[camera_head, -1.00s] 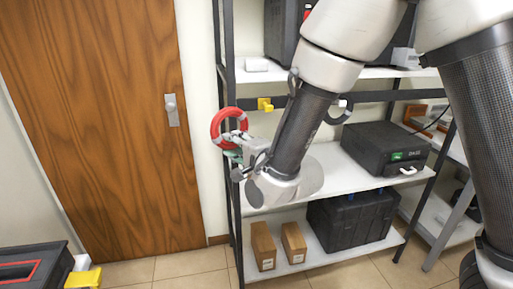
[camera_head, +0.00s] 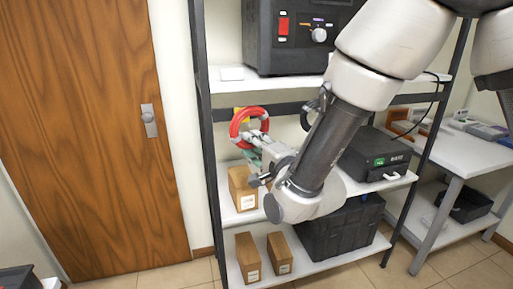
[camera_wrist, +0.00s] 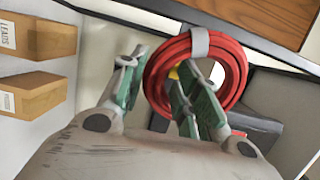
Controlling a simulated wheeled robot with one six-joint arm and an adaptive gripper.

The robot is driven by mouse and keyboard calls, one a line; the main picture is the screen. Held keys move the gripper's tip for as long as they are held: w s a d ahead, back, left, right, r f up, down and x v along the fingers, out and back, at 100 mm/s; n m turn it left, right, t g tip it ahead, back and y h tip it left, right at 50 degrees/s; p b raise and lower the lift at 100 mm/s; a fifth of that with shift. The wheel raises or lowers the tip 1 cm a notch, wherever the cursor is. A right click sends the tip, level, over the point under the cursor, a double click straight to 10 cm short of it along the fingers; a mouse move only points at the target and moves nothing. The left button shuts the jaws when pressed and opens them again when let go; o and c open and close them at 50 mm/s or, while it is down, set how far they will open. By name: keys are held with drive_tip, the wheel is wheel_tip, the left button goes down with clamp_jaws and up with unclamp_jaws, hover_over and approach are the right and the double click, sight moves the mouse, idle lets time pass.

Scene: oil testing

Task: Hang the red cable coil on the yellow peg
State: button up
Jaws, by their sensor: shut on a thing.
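The red cable coil (camera_head: 235,124) is a ring with a grey band, held upright in front of the shelf rack's dark crossbar. It fills the upper middle of the wrist view (camera_wrist: 236,62). The yellow peg (camera_head: 243,114) is mostly hidden behind the coil; a bit of yellow also shows through the ring in the wrist view (camera_wrist: 174,73). I cannot tell whether the peg passes through the ring.
A dark coil (camera_head: 306,118) hangs on the crossbar to the right. A carton (camera_head: 240,186) and a black device (camera_head: 372,152) stand on the middle shelf below. A large black unit (camera_head: 290,45) stands on the shelf above. The wooden door (camera_head: 80,130) is left.

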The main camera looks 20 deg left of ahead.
drive_tip(key=w+a+f, duration=0.1)
drive_tip(key=w+a, duration=0.3)
drive_tip(key=w, duration=0.2)
drive_tip(key=shift+w+f, duration=0.15)
drive_tip(key=shift+w, duration=0.05)
idle(0.5)
idle(0.6)
drive_tip(key=o, duration=1.2)
drive_tip(key=shift+c, duration=0.2)
